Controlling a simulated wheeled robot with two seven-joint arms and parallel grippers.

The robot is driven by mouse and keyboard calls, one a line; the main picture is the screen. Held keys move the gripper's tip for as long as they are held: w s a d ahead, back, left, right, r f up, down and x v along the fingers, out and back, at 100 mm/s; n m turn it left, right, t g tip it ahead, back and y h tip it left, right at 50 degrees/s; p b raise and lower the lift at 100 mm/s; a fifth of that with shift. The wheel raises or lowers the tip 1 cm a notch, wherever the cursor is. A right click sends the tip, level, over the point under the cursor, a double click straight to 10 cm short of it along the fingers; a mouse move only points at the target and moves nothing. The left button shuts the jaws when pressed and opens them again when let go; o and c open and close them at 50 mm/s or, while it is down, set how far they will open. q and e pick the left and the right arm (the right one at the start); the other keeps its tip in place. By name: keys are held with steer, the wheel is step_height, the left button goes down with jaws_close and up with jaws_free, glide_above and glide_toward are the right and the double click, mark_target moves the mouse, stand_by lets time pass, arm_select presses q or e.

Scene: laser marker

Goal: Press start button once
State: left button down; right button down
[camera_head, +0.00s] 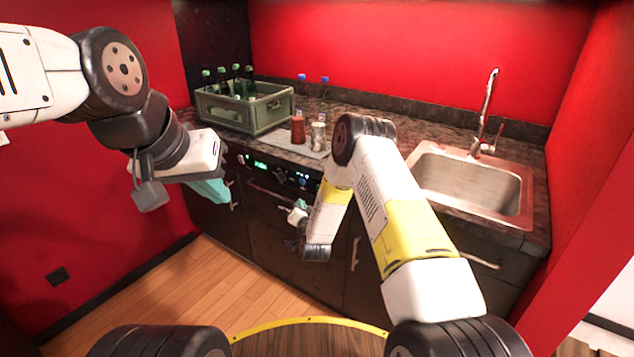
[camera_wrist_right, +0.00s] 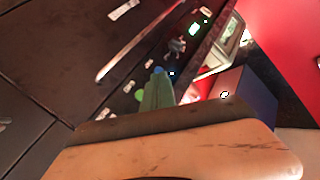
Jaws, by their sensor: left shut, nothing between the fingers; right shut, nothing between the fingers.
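The dark oven's control panel (camera_head: 285,174) sits under the counter edge, with a lit green display (camera_head: 260,165) and knobs. In the right wrist view the display (camera_wrist_right: 194,28), a dark knob (camera_wrist_right: 177,47) and small pale marks show on the panel; I cannot tell which one is the start button. My right gripper (camera_head: 293,212) is shut and empty, in front of the oven below the panel. Its green fingers (camera_wrist_right: 156,88) point toward the oven front in the right wrist view. My left gripper (camera_head: 213,190) is shut and empty, in front of the cabinets left of the oven.
A green crate (camera_head: 246,112) with dark bottles stands on the counter. A red shaker (camera_head: 298,128) and a pale one (camera_head: 318,136) stand beside it on a light mat. A sink (camera_head: 470,185) with a tap is at right. My right arm covers part of the cabinet front.

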steer(key=w+d, duration=0.1)
steer(key=w, duration=0.1)
steer(key=w+d, duration=0.3)
steer(key=w, duration=0.1)
steer(key=shift+w+d, duration=0.3)
steer(key=shift+d, duration=0.1)
steer(key=shift+w+d, duration=0.1)
stand_by(1.7)
steer(key=shift+w+d, duration=0.15)
steer(key=shift+w, duration=0.05)
steer(key=shift+w+d, duration=0.25)
steer(key=shift+w, duration=0.05)
stand_by(1.0)
steer(key=shift+s+a, duration=0.45)
steer(key=shift+s, duration=0.2)
steer(key=shift+s+a, duration=0.75)
steer(key=shift+s, duration=0.25)
steer(key=shift+s+a, duration=0.75)
steer(key=shift+s, duration=0.25)
steer(key=shift+r, duration=0.1)
